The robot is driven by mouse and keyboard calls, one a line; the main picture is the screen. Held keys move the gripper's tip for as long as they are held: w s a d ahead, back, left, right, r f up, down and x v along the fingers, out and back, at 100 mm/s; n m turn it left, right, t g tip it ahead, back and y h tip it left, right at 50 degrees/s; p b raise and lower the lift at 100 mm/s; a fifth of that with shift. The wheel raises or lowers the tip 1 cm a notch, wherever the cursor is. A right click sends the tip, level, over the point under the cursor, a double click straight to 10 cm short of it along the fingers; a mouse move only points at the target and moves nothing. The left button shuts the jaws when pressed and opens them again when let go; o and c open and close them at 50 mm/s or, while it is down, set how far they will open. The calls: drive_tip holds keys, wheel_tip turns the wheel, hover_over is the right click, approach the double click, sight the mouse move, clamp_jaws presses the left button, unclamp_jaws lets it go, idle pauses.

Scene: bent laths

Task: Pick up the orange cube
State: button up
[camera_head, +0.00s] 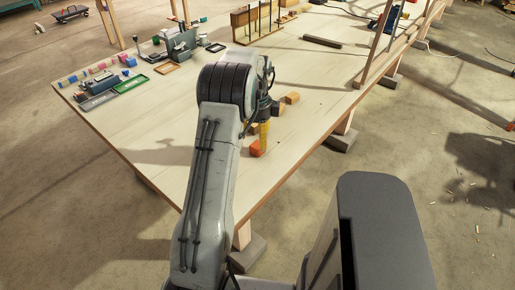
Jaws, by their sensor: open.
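An orange-red cube (256,149) sits on the pale wooden tabletop (160,135), near the table's front right edge. My arm reaches over the table from the front, and my gripper (262,137), with yellow showing on it, points down just above and behind the cube. The gripper is open. Its fingers are small in this view and partly behind my arm, so I cannot tell whether they touch the cube.
Tan wooden blocks (292,98) lie just right of my gripper. Several coloured blocks, a green tray (131,84) and a grey tray (99,100) are at the left. A wooden rack (243,27) stands at the back. A dark bar (322,42) lies right of it. The front left tabletop is clear.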

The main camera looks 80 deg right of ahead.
sight(258, 145)
drive_tip(key=shift+s+d+f+p, duration=0.15)
drive_tip(key=shift+f+p, duration=0.35)
drive_tip(key=shift+f, duration=2.15)
drive_tip(key=shift+c, duration=0.4)
drive_tip(key=c, duration=1.1)
